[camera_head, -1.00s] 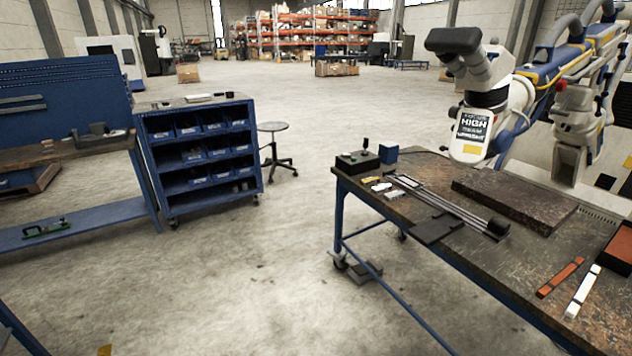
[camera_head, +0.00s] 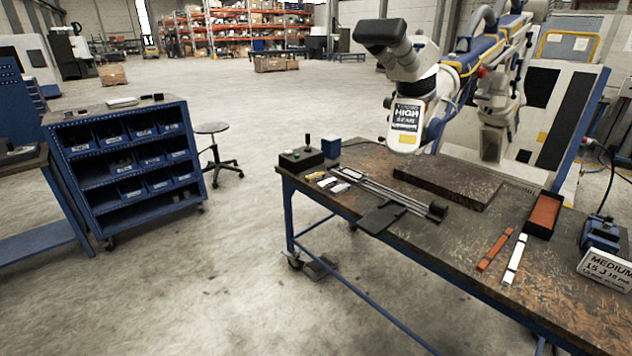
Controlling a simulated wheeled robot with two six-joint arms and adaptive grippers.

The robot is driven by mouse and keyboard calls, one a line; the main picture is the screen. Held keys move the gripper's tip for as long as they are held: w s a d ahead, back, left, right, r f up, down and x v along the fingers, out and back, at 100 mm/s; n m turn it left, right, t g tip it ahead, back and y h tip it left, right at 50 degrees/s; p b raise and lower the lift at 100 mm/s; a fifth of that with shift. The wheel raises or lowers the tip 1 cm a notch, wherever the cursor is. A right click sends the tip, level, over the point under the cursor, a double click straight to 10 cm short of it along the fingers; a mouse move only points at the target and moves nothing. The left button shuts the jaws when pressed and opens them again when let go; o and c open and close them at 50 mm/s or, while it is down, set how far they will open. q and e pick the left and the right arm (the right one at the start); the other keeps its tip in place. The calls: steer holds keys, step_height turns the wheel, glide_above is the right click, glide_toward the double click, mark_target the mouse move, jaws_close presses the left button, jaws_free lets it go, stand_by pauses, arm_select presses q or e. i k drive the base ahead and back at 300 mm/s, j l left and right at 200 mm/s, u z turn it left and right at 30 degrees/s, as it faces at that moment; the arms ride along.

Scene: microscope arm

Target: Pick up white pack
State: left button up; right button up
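A long white pack (camera_head: 514,260) lies flat on the worktable (camera_head: 440,262), toward its right part. It lies beside a similar orange-red bar (camera_head: 495,250), to that bar's right and apart from it. Smaller white pieces (camera_head: 340,188) lie near the table's left end, beside a yellow one (camera_head: 314,176). Neither of my grippers shows in the view.
The microscope (camera_head: 405,75) hangs over the back of the table. A dark slab (camera_head: 447,182), a rail assembly (camera_head: 385,190), an open orange-lined tray (camera_head: 544,214) and a "MEDIUM" sign (camera_head: 606,268) are on the table. A blue bin cart (camera_head: 125,165) and stool (camera_head: 212,128) stand left. Floor between is clear.

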mark_target(511, 271)
steer(key=z, duration=1.35)
steer(key=i+j, duration=0.15)
steer(key=j+z, duration=0.05)
steer(key=j, duration=0.05)
